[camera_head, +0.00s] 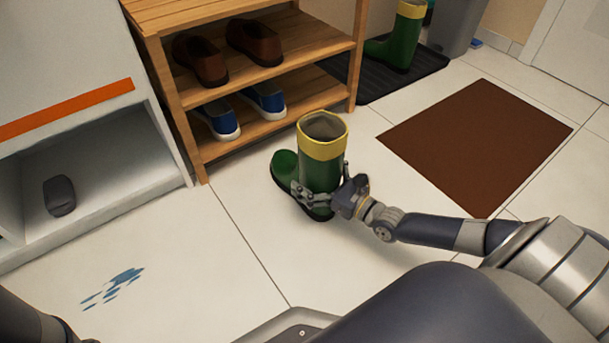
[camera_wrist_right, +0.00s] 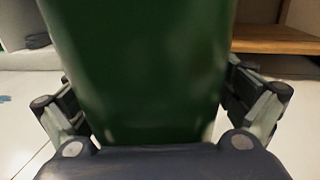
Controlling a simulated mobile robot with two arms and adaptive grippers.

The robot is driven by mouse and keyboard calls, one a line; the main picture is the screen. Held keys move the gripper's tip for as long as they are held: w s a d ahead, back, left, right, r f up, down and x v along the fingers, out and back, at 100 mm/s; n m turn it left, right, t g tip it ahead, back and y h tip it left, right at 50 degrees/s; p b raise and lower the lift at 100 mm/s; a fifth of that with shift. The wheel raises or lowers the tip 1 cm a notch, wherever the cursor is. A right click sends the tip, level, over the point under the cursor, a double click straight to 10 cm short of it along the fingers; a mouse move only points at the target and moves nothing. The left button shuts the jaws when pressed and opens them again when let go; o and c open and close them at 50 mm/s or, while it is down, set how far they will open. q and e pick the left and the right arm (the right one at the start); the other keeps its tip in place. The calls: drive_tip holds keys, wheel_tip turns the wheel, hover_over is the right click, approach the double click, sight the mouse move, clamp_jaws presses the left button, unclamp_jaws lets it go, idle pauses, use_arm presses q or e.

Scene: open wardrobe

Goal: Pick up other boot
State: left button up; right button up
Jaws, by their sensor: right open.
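A green boot (camera_head: 318,170) with a yellow top band stands upright on the tiled floor in front of the shoe rack. Its toe points left. My right gripper (camera_head: 322,192) is low at the boot's shaft, with its open fingers on either side of it. In the right wrist view the green shaft (camera_wrist_right: 140,70) fills the space between the fingers (camera_wrist_right: 160,105); I cannot tell whether they touch it. Another green boot (camera_head: 402,40) with a yellow band stands at the back on a black tray. My left gripper is not in view.
A wooden shoe rack (camera_head: 270,72) holds brown shoes (camera_head: 200,58) and blue shoes (camera_head: 220,118). The black tray (camera_head: 432,62) lies beyond it. A brown mat (camera_head: 478,140) is on the right. Blue spots (camera_head: 115,285) mark the floor at left. A grey object (camera_head: 60,195) sits in a white cubby.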

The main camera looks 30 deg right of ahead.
drive_tip(key=c, duration=1.7)
drive_tip(key=shift+o, duration=0.2)
drive_tip(key=shift+r, duration=0.1)
drive_tip(key=shift+r, duration=0.1)
